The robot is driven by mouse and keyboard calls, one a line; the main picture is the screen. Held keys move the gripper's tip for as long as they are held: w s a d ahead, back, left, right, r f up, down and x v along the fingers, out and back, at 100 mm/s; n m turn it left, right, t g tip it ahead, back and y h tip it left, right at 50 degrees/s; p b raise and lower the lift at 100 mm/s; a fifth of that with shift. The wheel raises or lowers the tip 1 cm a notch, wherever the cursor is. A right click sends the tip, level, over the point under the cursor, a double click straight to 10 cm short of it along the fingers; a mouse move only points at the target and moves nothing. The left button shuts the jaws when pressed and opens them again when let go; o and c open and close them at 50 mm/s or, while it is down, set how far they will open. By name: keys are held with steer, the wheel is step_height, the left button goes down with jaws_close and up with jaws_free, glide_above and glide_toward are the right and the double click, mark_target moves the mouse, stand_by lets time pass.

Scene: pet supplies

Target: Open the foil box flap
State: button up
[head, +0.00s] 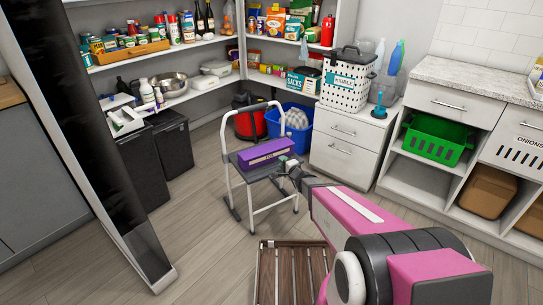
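A long purple box (264,151), which looks like the foil box, lies on the top step of a folding step stool (233,160). Its length runs from lower left to upper right. Any flap on it is too small to make out. My pink arm reaches in from the lower right. My gripper (287,168) is small and dark here, at the right end of the box. It overlaps the stool's edge in this view. I cannot tell whether it touches the box or whether its fingers are open.
Behind the stool are a red vacuum-like bin (251,124) and a blue bin (296,137). A white drawer unit (343,150) stands to the right, dark bins (171,143) to the left. A slatted wooden piece (290,275) lies in front. Open floor lies left of the stool.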

mark_target(271, 152)
steer(key=x, duration=1)
jaws_close()
